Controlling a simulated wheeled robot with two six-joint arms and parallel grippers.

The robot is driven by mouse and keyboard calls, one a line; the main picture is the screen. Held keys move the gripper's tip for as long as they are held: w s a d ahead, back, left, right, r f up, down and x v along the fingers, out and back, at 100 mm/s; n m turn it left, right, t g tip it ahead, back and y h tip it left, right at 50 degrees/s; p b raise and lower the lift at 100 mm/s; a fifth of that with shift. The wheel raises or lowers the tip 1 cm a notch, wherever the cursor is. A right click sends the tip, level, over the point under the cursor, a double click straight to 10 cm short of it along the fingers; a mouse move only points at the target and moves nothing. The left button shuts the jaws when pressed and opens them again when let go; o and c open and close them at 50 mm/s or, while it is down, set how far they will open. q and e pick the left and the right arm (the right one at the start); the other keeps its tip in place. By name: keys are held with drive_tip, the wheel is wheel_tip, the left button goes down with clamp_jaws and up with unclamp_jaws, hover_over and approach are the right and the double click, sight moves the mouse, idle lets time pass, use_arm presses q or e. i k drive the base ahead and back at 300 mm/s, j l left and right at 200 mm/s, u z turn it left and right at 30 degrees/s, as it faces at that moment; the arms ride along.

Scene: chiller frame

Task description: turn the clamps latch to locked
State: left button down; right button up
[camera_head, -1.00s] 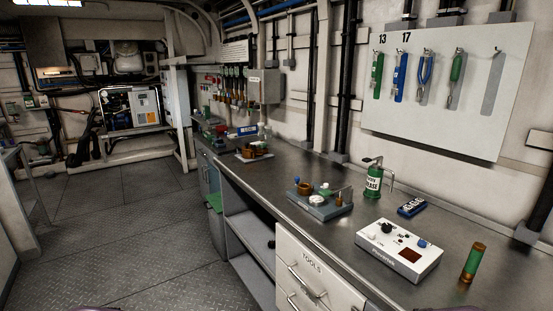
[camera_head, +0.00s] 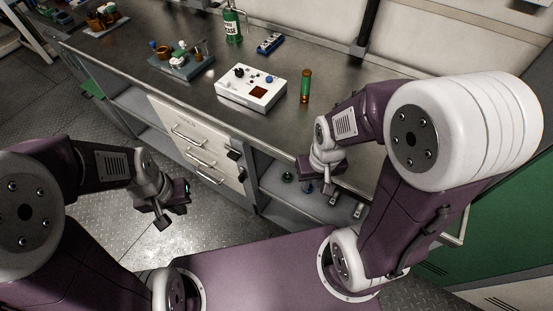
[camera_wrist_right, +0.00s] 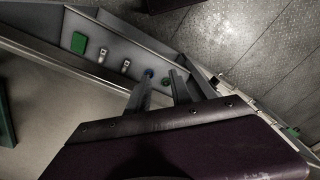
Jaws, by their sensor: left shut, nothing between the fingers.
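A grey fixture (camera_head: 185,72) with copper-coloured parts, a white disc and small upright posts stands on the bench in the head view. It may carry the clamp latch, but it is too small to tell which part is the latch or how it is set. My left gripper (camera_head: 163,217) is shut and empty above the floor, left of the drawers and well apart from the fixture. My right gripper (camera_head: 316,177) is in front of the bench's edge, also apart from the fixture. In the right wrist view its two fingers (camera_wrist_right: 162,92) are spread with nothing held.
The steel bench (camera_head: 130,65) bears a white control box (camera_head: 250,92), a green cylinder (camera_head: 306,88), a blue device (camera_head: 270,43) and a grease can (camera_head: 232,27). Drawers (camera_head: 190,135) lie under its front edge. An open lower shelf (camera_head: 290,198) holds small items near my right gripper.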

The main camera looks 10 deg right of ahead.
sight(242, 177)
drive_tip(key=i+j+u, duration=0.1)
drive_tip(key=u, duration=0.3)
drive_tip(key=i+j+u, duration=0.15)
drive_tip(key=u, duration=0.2)
drive_tip(key=j, duration=0.15)
